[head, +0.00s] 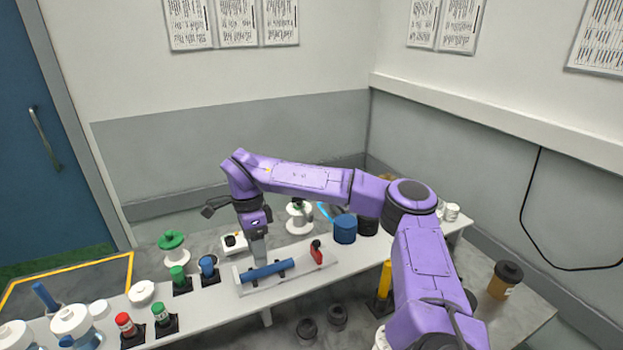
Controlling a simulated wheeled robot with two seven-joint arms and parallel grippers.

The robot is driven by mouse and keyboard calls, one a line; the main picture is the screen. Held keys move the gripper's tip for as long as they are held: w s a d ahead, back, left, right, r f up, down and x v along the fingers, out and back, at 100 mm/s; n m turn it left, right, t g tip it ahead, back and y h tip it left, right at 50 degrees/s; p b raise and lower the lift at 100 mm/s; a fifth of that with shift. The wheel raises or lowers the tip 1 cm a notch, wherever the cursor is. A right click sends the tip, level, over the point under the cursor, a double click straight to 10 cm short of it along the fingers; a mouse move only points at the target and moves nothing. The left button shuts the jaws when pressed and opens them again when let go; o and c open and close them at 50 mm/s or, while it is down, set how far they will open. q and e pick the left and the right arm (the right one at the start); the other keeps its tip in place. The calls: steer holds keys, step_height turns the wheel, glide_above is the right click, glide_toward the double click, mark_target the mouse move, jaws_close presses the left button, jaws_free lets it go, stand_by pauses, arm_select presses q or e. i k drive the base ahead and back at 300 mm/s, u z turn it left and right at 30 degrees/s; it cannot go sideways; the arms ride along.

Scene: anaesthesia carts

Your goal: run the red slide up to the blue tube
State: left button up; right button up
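The blue tube (267,271) lies lengthwise in a pale grey holder (292,285) on the white bench. The red slide (317,253) stands upright at the right part of the same holder, with a clear gap between it and the tube's right end. My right gripper (260,258) points down just behind the blue tube, to the left of the red slide. Its fingertips are small and partly hidden near the tube, so I cannot tell whether it is open or touches the tube. My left gripper is not in view.
A blue cylinder (344,229) and a white spool (299,217) stand behind the holder. Green (179,277) and blue (208,267) capped pieces stand to its left. A yellow post (384,280) is to its right, near my arm.

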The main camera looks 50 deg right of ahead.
mark_target(315, 253)
steer(key=k, duration=1)
